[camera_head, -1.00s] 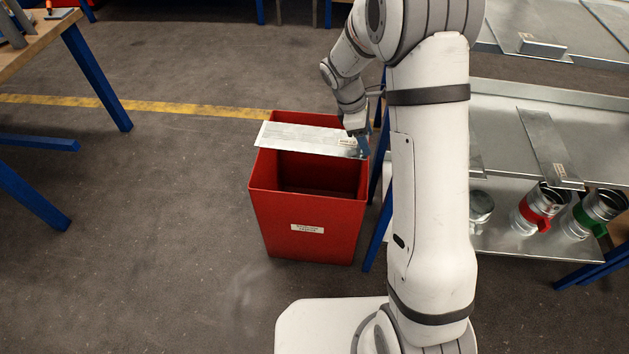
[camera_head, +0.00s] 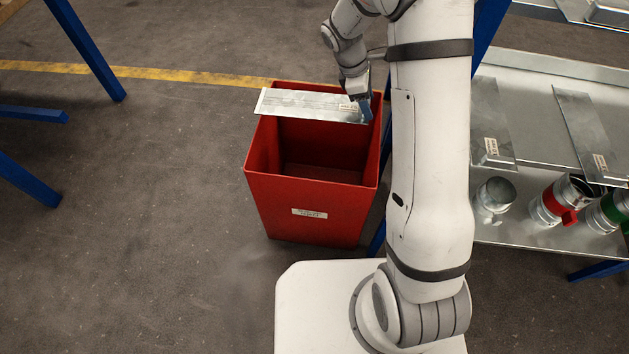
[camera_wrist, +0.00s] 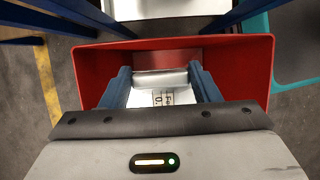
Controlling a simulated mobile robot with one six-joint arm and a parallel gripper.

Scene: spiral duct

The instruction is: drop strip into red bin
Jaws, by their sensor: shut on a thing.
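The strip (camera_head: 300,104) is a flat silver metal sheet with a small label near its right end. My gripper (camera_head: 364,108) is shut on that right end and holds the strip roughly level over the back part of the red bin's opening. The red bin (camera_head: 312,214) stands upright on the floor with a white label on its front. In the wrist view, the strip (camera_wrist: 148,97) shows between my blue fingers (camera_wrist: 162,88), with the red bin (camera_wrist: 240,62) around and below. Much of the strip is hidden there by my gripper.
A metal shelf (camera_head: 535,95) on blue legs stands right of the bin, with more metal strips (camera_head: 590,130) above and round duct pieces (camera_head: 495,198) below. Blue table legs (camera_head: 90,50) stand at the left. The floor (camera_head: 140,220) left of the bin is clear.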

